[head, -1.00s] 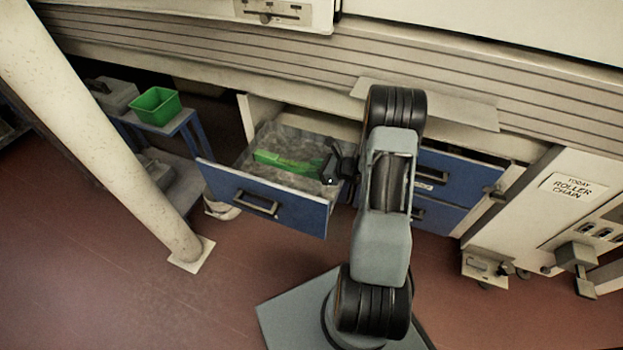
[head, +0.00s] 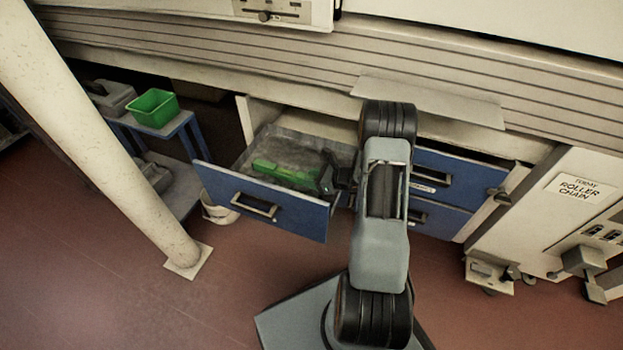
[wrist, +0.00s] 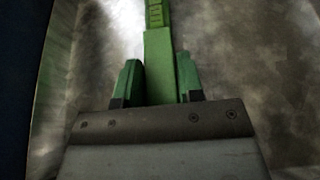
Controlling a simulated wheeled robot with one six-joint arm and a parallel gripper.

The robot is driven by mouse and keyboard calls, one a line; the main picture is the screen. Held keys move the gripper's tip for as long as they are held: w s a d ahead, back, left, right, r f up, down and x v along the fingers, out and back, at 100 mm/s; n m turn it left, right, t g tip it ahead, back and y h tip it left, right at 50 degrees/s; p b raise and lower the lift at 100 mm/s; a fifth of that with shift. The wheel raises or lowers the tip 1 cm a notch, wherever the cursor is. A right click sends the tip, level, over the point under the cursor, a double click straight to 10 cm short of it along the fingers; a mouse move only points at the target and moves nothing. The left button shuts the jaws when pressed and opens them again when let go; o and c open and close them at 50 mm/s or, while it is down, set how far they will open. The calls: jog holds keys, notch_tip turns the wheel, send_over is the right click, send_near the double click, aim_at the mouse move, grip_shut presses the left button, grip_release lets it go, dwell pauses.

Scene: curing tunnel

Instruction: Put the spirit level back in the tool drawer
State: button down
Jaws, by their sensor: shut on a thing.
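The spirit level is a long green bar (head: 283,172) inside the open tool drawer (head: 262,205), which has a blue front and a grey interior. My gripper (head: 322,179) is at the right end of the level, within the drawer's outline. In the wrist view, the level (wrist: 160,52) runs straight out between the two fingers of my gripper (wrist: 160,84), which are shut on it. The drawer floor (wrist: 240,50) shows around it. I cannot tell whether the level touches the floor. The level's near end is hidden by the gripper body.
A blue-framed cart (head: 178,128) with a green bin (head: 154,107) stands to the left. A pale slanted post (head: 110,150) rises in front of it.

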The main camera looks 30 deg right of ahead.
jog(key=shift+f+b, duration=0.3)
jog(key=shift+f, duration=0.15)
jog(key=c, duration=0.8)
grip_release()
jog(key=shift+o, duration=0.2)
jog(key=shift+r, duration=0.15)
jog(key=shift+r+p, duration=0.4)
jog(key=shift+p, duration=0.1)
jog(key=p+v, duration=0.4)
jog(key=v, duration=0.8)
jog(key=shift+r, duration=0.2)
